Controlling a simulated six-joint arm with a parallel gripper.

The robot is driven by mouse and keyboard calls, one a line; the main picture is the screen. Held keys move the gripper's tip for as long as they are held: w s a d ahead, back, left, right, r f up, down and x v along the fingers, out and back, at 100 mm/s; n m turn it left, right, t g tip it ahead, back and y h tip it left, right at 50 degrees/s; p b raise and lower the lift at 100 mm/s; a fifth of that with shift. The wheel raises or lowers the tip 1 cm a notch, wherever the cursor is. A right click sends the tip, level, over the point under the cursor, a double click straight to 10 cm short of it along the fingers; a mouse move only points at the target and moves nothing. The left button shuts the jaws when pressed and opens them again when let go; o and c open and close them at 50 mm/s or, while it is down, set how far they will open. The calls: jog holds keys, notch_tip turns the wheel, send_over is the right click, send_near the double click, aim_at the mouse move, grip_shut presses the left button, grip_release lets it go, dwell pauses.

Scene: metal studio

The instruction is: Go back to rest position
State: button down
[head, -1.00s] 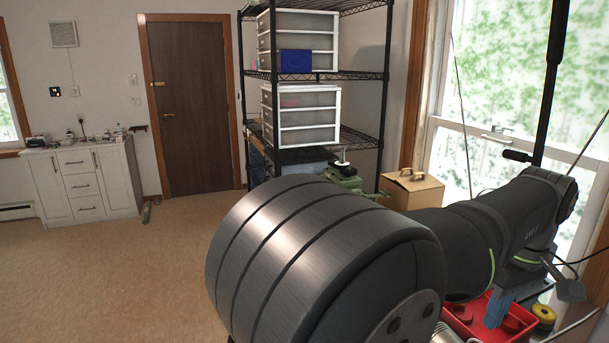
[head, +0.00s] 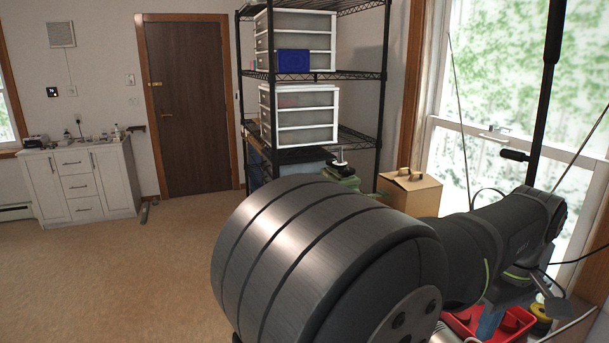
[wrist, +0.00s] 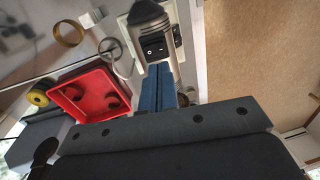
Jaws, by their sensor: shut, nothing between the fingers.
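My gripper shows in the wrist view as two blue fingers (wrist: 160,70) side by side, shut with nothing between them. In the head view its blue part (head: 489,323) shows low at the right, under my dark wrist and in front of a red tray. The lower end of the fingers is cut off or hidden there. My large grey arm joint fills the lower middle of the head view.
The red tray (wrist: 90,94) lies left of the fingers in the wrist view. A yellow spool (head: 542,322) stands beside it. A cardboard box (head: 410,193) and a wire shelf (head: 313,76) with drawers stand behind my arm. Open floor (head: 130,270) lies at the left.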

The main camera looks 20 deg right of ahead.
notch_tip(320, 180, up, 9)
jog(key=shift+d+r, duration=0.15)
jog(key=shift+d, duration=0.25)
jog(key=c, duration=1.3)
grip_release()
jog(key=f+m, duration=0.5)
jog(key=m, duration=0.1)
jog(key=f+m+h, duration=0.1)
jog(key=f+m, duration=0.3)
jog(key=m, duration=0.2)
jog(key=a+f+m, duration=0.1)
jog(key=f+m, duration=0.4)
jog(key=m, duration=0.1)
jog(key=shift+f, duration=0.3)
